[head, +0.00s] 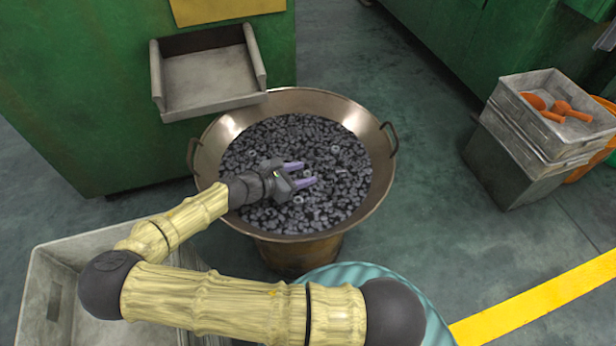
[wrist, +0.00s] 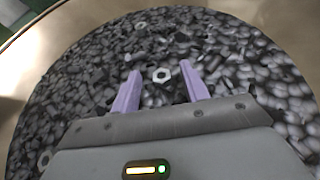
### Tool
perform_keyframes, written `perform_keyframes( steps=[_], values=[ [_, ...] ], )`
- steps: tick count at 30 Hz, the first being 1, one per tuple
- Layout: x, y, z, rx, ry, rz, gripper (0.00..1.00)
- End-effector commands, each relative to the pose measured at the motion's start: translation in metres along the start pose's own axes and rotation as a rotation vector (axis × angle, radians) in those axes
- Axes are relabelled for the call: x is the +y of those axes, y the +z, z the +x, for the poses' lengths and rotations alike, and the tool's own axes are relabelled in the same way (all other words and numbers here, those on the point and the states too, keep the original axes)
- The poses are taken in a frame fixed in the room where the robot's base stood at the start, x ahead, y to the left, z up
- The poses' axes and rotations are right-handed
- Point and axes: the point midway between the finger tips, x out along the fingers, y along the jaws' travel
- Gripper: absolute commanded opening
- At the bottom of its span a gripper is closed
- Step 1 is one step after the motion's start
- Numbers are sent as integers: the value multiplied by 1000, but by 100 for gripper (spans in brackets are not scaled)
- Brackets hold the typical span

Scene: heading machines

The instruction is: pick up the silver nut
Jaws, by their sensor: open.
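A silver nut (wrist: 161,75) lies on top of the dark pile of parts, between and just beyond my two purple fingertips in the wrist view. My gripper (wrist: 158,75) is open and empty, with one finger to each side of the nut. In the head view my gripper (head: 308,174) is over the middle of the wide metal pan (head: 228,122), close to the pile (head: 325,150). Other ring-shaped nuts lie on the pile, one at the top (wrist: 141,26) and one at the lower left (wrist: 44,159) of the wrist view.
The pan has a raised flared rim and two side handles. A grey chute (head: 210,80) on the green machine (head: 70,90) reaches its back left edge. Grey crates (head: 535,130) with orange tools stand at right. A pale bin (head: 65,270) is at lower left. Floor right of the pan is clear.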

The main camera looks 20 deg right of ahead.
Motion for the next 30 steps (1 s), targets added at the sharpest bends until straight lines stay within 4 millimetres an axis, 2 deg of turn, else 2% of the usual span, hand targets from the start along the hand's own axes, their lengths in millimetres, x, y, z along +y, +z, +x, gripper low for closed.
perform_keyframes(
  steps=[1,13,14,20,30],
  values=[
    [-4,-7,3,4,-8,-11,45],
    [-4,-8,5,2,-11,-11,45],
    [-4,-8,5,2,-11,-11,41],
    [-5,-8,5,2,-11,-11,2],
    [-4,-5,3,2,-10,-10,0]
  ],
)
